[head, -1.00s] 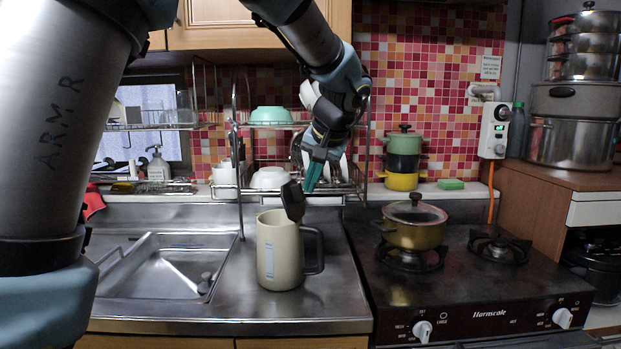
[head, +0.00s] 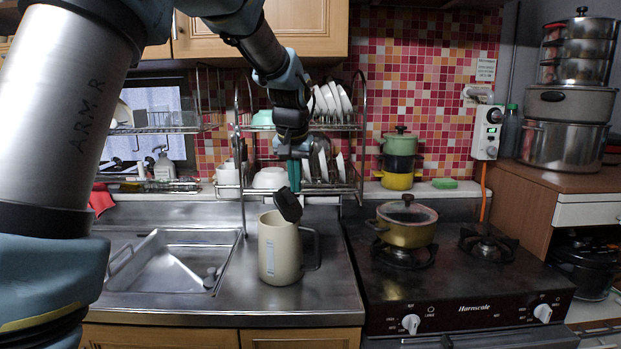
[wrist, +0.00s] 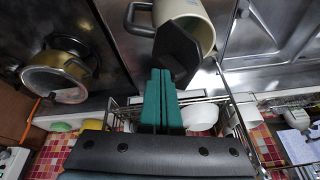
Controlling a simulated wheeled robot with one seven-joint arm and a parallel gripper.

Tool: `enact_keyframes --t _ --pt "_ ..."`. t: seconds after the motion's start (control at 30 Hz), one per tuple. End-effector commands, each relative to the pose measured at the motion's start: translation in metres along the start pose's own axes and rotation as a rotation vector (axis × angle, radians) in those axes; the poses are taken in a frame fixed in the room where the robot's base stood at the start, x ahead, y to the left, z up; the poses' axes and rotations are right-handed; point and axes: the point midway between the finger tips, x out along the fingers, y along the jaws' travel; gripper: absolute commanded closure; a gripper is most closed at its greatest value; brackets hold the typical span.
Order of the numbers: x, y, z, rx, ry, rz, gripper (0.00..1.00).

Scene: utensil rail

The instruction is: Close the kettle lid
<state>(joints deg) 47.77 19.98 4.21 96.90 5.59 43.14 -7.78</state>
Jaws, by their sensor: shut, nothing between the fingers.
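The cream kettle (head: 280,250) stands upright on the steel counter between the sink and the stove, its dark handle on the right. Its dark lid (head: 288,203) is tilted up, open, above the kettle's mouth. In the wrist view the kettle (wrist: 188,14) is at the top and the lid (wrist: 177,50) stands raised at its near side. My gripper (head: 294,176) points down just above and behind the lid, its teal fingers shut and empty. In the wrist view the fingertips (wrist: 161,76) appear close to the lid; I cannot tell whether they touch it.
A dish rack (head: 330,190) with bowls and plates stands right behind my gripper. The sink (head: 165,265) lies to the left. A lidded pot (head: 405,228) sits on the stove to the right. Counter is free in front of the kettle.

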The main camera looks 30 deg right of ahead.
Motion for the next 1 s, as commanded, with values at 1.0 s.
enact_keyframes --t 1.0 --pt "0.040 -0.071 0.001 -0.273 -0.119 0.762 1.00"
